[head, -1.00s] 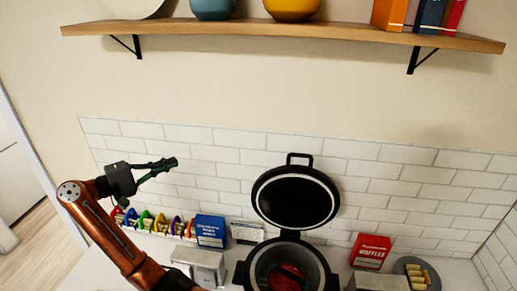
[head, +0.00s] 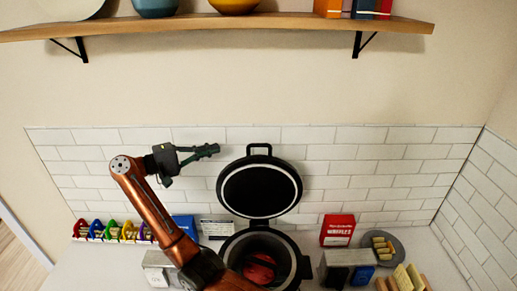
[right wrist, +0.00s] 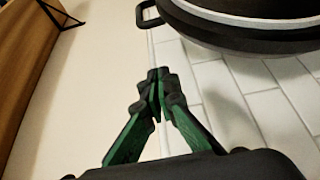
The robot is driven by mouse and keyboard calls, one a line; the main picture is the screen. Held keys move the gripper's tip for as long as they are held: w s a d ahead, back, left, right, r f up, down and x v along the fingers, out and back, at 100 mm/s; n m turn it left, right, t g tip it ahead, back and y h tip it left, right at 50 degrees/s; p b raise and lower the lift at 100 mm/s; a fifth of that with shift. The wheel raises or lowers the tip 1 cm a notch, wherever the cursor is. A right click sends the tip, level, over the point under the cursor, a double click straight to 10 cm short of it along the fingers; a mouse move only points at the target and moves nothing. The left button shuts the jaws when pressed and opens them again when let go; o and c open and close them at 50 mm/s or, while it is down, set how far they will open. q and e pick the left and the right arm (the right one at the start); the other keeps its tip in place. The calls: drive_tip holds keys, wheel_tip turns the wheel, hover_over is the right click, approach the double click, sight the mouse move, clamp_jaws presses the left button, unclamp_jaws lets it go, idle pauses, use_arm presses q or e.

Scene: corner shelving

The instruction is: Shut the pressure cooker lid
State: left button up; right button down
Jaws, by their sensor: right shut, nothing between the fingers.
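The pressure cooker (head: 293,256) stands open on the counter, with a dark red item (head: 260,268) inside. Its black lid (head: 259,190) is raised upright on the hinge at the back, its inside facing me and a loop handle (head: 259,148) on top. My right gripper (head: 213,151) is shut and empty, up and to the left of the lid, apart from it. In the right wrist view the closed fingertips (right wrist: 158,78) are below the lid (right wrist: 245,30) and its handle (right wrist: 147,15) in the picture. My right arm covers the pot's left part. My left gripper is not in view.
A wooden shelf (head: 220,28) with bowls and books hangs above. Coloured packs in a rack (head: 112,231) and a blue box (head: 186,226) stand left. A red waffles box (head: 337,230), a toaster (head: 346,262) and a grey plate (head: 381,243) stand right. The tiled wall is close behind.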

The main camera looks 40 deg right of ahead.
drive_tip(key=s+d+p, duration=0.1)
drive_tip(key=d+p, duration=0.1)
drive_tip(key=s+d+p, duration=0.2)
drive_tip(key=d, duration=0.1)
drive_tip(key=s+d+p, duration=0.2)
drive_tip(key=d, duration=0.1)
drive_tip(key=shift+s+a+p, duration=0.2)
drive_tip(key=shift+s+p, duration=0.05)
drive_tip(key=shift+p, duration=0.1)
drive_tip(key=shift+f, duration=0.1)
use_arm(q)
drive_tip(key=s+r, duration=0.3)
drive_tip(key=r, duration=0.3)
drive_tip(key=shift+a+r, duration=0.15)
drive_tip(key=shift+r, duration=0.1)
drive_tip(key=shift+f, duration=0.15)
